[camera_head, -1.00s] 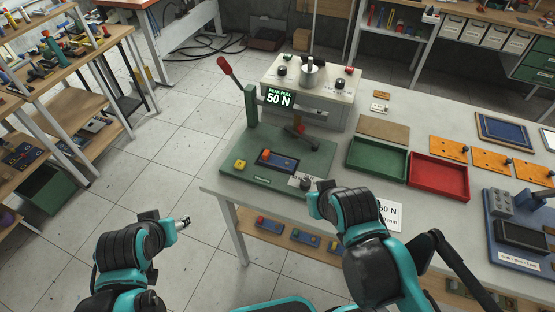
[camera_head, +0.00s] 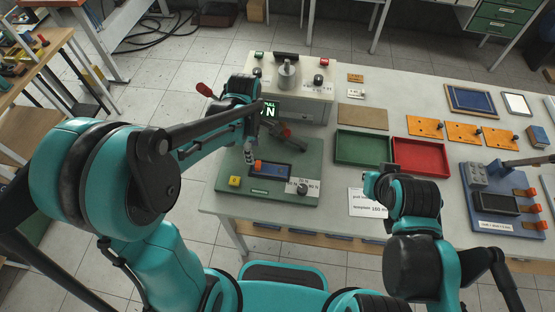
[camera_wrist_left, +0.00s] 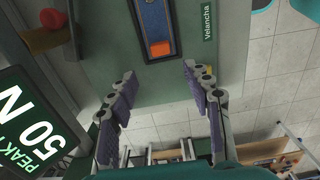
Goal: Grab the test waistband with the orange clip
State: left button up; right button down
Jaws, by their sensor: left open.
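The test waistband (camera_head: 274,171) is a blue strip lying in a dark holder on the green press base. Its orange clip (camera_head: 258,165) is at its left end in the head view. In the left wrist view the waistband (camera_wrist_left: 155,18) shows at the top, with the orange clip (camera_wrist_left: 160,48) at its near end. My left gripper (camera_head: 249,154) is open and empty near the clip. In the left wrist view its fingertips (camera_wrist_left: 159,72) are spread to either side, apart from the clip. My right gripper (camera_head: 370,183) is at the table's front; its fingers cannot be made out.
A tester with a lit display (camera_head: 271,111) stands behind the base, close to my left arm. A red lever knob (camera_head: 204,89) is at the left. A green tray (camera_head: 361,161) and a red tray (camera_head: 420,171) lie to the right. A yellow button (camera_head: 235,181) is at the base's front left.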

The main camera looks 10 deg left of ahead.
aim_at(270, 168)
pick_arm(q)
jog(key=f+b, duration=0.1)
jog(key=f, duration=0.2)
jog(key=f+b, duration=0.1)
jog(key=f, duration=0.3)
jog(key=shift+s+d+f, duration=0.2)
jog(key=shift+f, duration=0.05)
grip_shut()
